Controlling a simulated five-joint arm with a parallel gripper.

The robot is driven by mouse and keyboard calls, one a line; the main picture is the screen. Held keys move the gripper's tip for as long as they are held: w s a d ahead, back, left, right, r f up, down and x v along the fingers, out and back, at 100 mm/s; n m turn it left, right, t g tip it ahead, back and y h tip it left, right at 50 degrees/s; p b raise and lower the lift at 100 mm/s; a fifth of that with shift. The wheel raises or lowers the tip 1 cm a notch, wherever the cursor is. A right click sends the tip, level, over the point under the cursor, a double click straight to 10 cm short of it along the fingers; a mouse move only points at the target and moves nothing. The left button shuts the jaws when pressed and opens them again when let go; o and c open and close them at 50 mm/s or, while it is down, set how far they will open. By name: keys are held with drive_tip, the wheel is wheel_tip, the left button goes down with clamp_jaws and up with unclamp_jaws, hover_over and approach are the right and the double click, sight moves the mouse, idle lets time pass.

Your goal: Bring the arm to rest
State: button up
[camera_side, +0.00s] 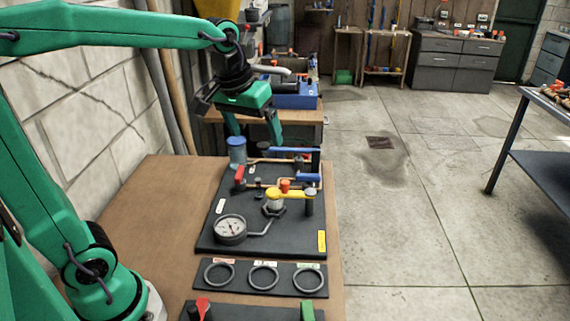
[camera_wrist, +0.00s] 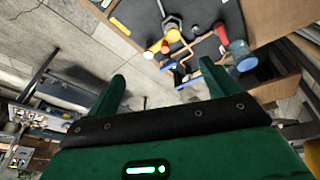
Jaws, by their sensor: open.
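My gripper (camera_side: 256,133) is green with a black wrist. It hangs above the far end of a black panel (camera_side: 214,237) on a brown bench, with its two fingers apart and nothing between them. In the wrist view my gripper (camera_wrist: 158,90) also shows two spread green fingers with an empty gap. My arm reaches out over the bench from the left, with its upper link nearly level. The fingertips look close to the panel's far fittings in the side view; I cannot tell the exact clearance.
The panel carries a blue-capped cylinder (camera_side: 237,150), blue handles (camera_side: 296,178), a yellow valve handle (camera_side: 289,194) and a gauge (camera_side: 230,229). A strip with three rings (camera_side: 240,277) lies nearer. A block wall (camera_side: 60,130) stands left. Open floor (camera_side: 420,220) lies right.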

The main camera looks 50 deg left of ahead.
drive_tip(key=s+f+m+t, duration=0.1)
drive_tip(key=s+f, duration=0.1)
drive_tip(key=s, duration=0.5)
drive_tip(key=s+d+f+m+t, duration=0.1)
drive_tip(key=s+m, duration=0.1)
drive_tip(key=s, duration=0.4)
drive_tip(key=shift+s+d+f+m, duration=0.2)
drive_tip(key=shift+s+f+m, duration=0.1)
drive_tip(key=shift+s+f, duration=0.1)
